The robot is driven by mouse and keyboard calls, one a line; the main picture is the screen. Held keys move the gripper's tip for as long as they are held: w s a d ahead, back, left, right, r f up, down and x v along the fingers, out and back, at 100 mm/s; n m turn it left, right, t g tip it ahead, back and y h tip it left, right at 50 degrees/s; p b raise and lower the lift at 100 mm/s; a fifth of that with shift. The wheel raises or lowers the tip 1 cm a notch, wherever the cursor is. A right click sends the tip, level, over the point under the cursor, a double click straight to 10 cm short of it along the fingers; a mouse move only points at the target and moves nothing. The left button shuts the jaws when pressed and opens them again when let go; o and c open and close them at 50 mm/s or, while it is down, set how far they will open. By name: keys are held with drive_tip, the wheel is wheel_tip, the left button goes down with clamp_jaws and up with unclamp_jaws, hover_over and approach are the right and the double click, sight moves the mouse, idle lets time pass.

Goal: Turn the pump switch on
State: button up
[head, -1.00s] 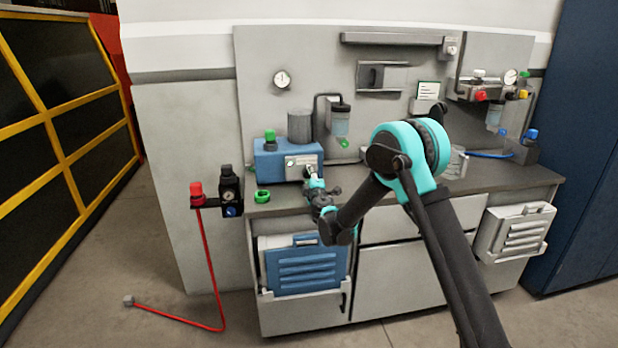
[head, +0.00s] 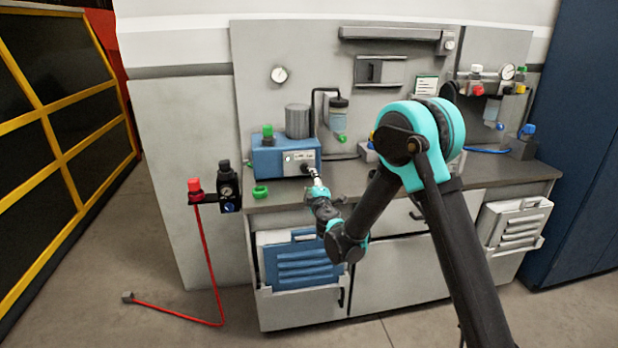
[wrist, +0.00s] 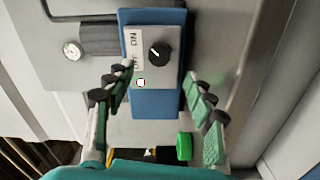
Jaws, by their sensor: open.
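The pump is a blue box (head: 268,161) on the left of the bench, with a grey panel on its front. In the wrist view the blue box (wrist: 155,103) shows its black rotary knob (wrist: 160,54) beside ON and OFF lettering. The knob's white pointer line slants toward the upper left; I cannot tell for sure which label it marks. My gripper (wrist: 162,77) is open, its green-padded fingers on either side of the panel below the knob in the picture. I see no contact with the knob. In the head view my gripper (head: 313,174) is in front of the panel's right part.
A grey cylinder (head: 297,121) stands behind the box. A red-topped valve and black regulator (head: 228,187) are mounted left of the bench. A small red-and-white spot (wrist: 141,83) is on the panel.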

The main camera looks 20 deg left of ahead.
drive_tip(key=shift+v, duration=1.35)
drive_tip(key=shift+d, duration=0.15)
drive_tip(key=w+d+r+m+h, duration=0.2)
drive_tip(key=d+m+h, duration=0.15)
drive_tip(key=d, duration=0.65)
drive_tip(key=w+d+r+m+h, duration=0.1)
drive_tip(key=w+d+m+h, duration=0.2)
drive_tip(key=d, duration=0.6)
drive_tip(key=s+d+f+m+g+h, duration=0.1)
drive_tip(key=s+d+m+g+h, duration=0.2)
drive_tip(key=d, duration=0.8)
drive_tip(key=s+d+m+h, duration=0.2)
drive_tip(key=s+d+m, duration=0.25)
drive_tip(key=d, duration=0.55)
drive_tip(key=s+d+f+m+g, duration=0.2)
drive_tip(key=s+d+f+m, duration=0.1)
drive_tip(key=s+d, duration=0.35)
drive_tip(key=s+d+f+m+g, duration=0.1)
drive_tip(key=s+f+g, duration=0.1)
drive_tip(key=s, duration=0.5)
drive_tip(key=s+d+f+m+g+y, duration=0.1)
drive_tip(key=s+d+f+m+g, duration=0.1)
drive_tip(key=s, duration=0.5)
drive_tip(key=s+d+f+m+g+y, duration=0.1)
drive_tip(key=s+d+f+g, duration=0.1)
drive_tip(key=s+f, duration=0.2)
drive_tip(key=s, duration=0.3)
drive_tip(key=shift+m, duration=0.4)
